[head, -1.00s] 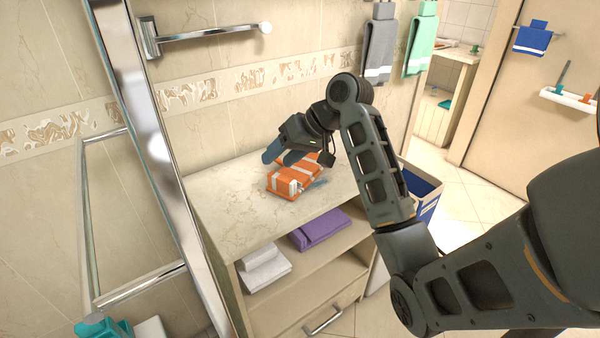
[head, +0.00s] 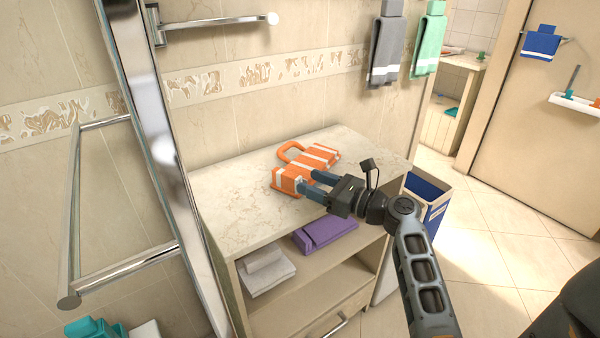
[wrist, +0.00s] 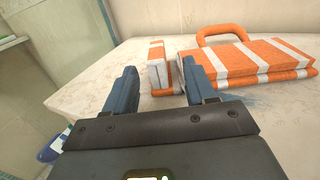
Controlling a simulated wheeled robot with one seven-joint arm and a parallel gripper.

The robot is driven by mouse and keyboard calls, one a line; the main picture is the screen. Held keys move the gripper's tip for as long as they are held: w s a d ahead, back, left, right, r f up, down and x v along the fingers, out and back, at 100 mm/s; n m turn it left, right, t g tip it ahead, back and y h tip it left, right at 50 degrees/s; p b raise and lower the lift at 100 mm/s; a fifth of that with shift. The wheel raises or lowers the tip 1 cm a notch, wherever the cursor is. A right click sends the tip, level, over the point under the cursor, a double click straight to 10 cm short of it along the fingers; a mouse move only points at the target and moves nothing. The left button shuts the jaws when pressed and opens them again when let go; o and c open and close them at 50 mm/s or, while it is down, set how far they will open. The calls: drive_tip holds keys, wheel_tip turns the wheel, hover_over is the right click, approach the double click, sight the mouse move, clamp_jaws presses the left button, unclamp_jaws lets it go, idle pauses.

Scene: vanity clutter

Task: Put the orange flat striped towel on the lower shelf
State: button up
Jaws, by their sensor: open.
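Orange and white striped cloth lies on the pale stone top of the cabinet. In the wrist view, it shows as a wide flat folded towel (wrist: 245,62) with an orange loop behind it, and a narrow upright-edged striped piece (wrist: 158,66) to its left. In the head view, the flat part (head: 320,155) is farther back and the narrow part (head: 286,181) nearer. My gripper (head: 308,182) is open at the narrow part, one finger either side of it in the wrist view. I cannot tell whether they touch. The shelf (head: 318,262) is under the top.
A drawer is below. A blue-lined bin (head: 428,190) stands right of the cabinet. A metal rail frame (head: 160,150) rises at left.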

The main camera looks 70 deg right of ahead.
sight(274, 169)
drive_tip(key=shift+w+d+r, duration=0.1)
drive_tip(key=shift+w+d, duration=0.05)
drive_tip(key=shift+w, duration=0.65)
drive_tip(key=shift+w+d+p, duration=0.2)
drive_tip(key=shift+w+p, duration=0.4)
drive_tip(key=shift+w, duration=2.55)
drive_tip(key=shift+c, duration=0.4)
clamp_jaws()
